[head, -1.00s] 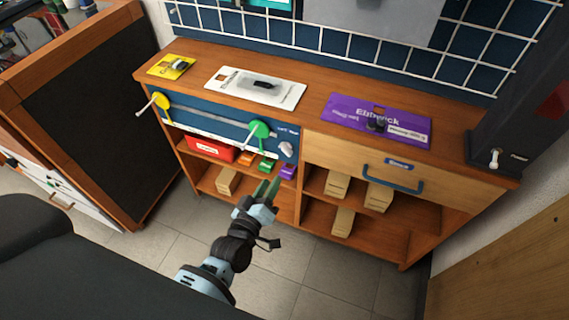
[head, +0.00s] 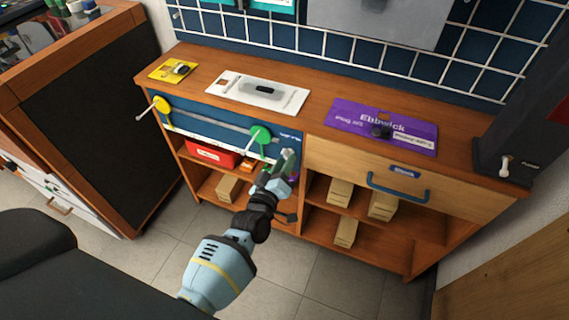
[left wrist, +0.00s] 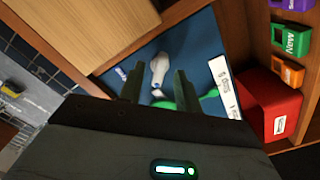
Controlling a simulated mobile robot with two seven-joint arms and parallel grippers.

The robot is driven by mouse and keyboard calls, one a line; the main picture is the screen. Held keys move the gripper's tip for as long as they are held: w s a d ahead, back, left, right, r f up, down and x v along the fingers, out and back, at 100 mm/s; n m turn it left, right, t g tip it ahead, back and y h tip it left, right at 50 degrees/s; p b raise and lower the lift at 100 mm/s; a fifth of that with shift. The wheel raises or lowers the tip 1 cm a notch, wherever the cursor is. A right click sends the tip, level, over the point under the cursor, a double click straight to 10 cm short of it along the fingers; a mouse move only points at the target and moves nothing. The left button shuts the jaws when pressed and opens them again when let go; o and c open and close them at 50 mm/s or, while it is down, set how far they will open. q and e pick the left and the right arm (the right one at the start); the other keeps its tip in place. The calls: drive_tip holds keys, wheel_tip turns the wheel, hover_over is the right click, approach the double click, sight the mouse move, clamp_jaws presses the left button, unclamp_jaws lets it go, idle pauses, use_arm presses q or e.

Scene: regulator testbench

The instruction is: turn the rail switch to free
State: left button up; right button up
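A blue panel (head: 210,125) on the front of the wooden bench carries a rail with a yellow disc (head: 161,105) at left and a green disc (head: 260,139) at right. A pale switch knob, which I take for the rail switch, shows in the left wrist view (left wrist: 160,66) on the blue panel. My left gripper (head: 283,162) is at the panel's right end and hides most of that knob in the head view. In the left wrist view its two dark fingers (left wrist: 159,88) are apart, with the knob beyond and between their tips. Contact cannot be told. My right gripper is not in view.
Right of the panel is a wooden drawer (head: 345,166) with a blue handle (head: 397,187). A red box (head: 210,152) and small coloured blocks sit on the shelf below. Yellow, white and purple plates lie on the bench top. A dark-fronted cabinet stands at left.

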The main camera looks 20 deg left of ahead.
use_arm(q)
drive_tip(key=shift+w, duration=0.3)
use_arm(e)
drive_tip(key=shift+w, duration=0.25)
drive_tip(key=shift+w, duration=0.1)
use_arm(q)
clamp_jaws()
drive_tip(key=shift+m, duration=0.4)
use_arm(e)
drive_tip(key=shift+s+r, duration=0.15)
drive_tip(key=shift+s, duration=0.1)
use_arm(q)
drive_tip(key=m+p, duration=0.1)
drive_tip(key=m, duration=1.5)
drive_tip(key=shift+a+m+p, duration=0.1)
drive_tip(key=shift+m+p, duration=0.3)
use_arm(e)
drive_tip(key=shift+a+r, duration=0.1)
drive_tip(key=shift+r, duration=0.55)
use_arm(q)
drive_tip(key=shift+m, duration=0.3)
